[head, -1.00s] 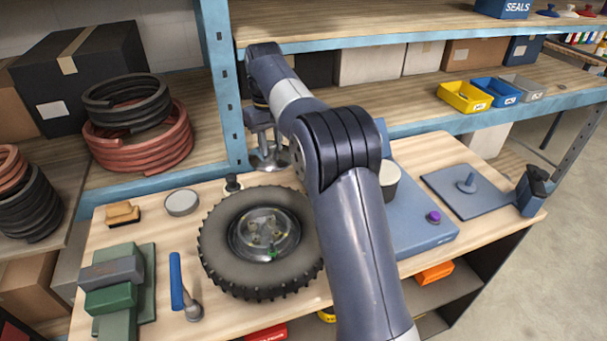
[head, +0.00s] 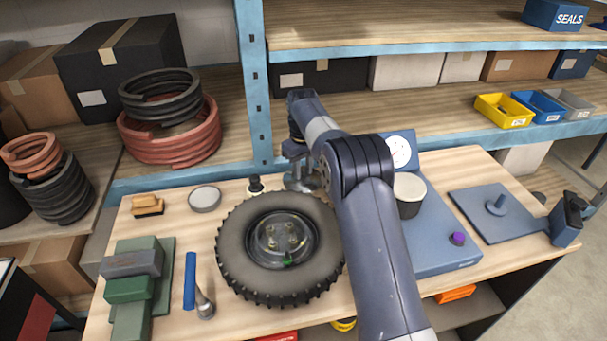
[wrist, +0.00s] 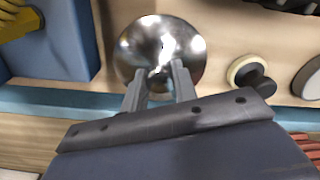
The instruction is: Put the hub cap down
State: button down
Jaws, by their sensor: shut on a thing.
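The hub cap (wrist: 187,42) is a shiny domed metal disc in the wrist view. My gripper (wrist: 158,80) is shut on a small raised part at its middle. In the head view the hub cap (head: 301,184) shows as a bright disc under my gripper (head: 298,163), partly hidden by my arm. It is over the back of the wooden bench (head: 220,317), by the shelf post. I cannot tell whether it touches the bench top.
A tyred wheel (head: 235,250) lies in front of the hub cap. A black knob (head: 255,187) and a round grey tin (head: 205,198) are to its left. A blue scale (head: 440,250) with a cup (head: 408,195) stands to the right. The shelf post (head: 254,90) is close behind.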

aim_at(303, 168)
jog(key=shift+f, duration=1.25)
jog(key=shift+f, duration=0.1)
jog(key=c, duration=1.1)
grip_release()
notch_tip(303, 168, up, 12)
jog(key=shift+r, duration=0.15)
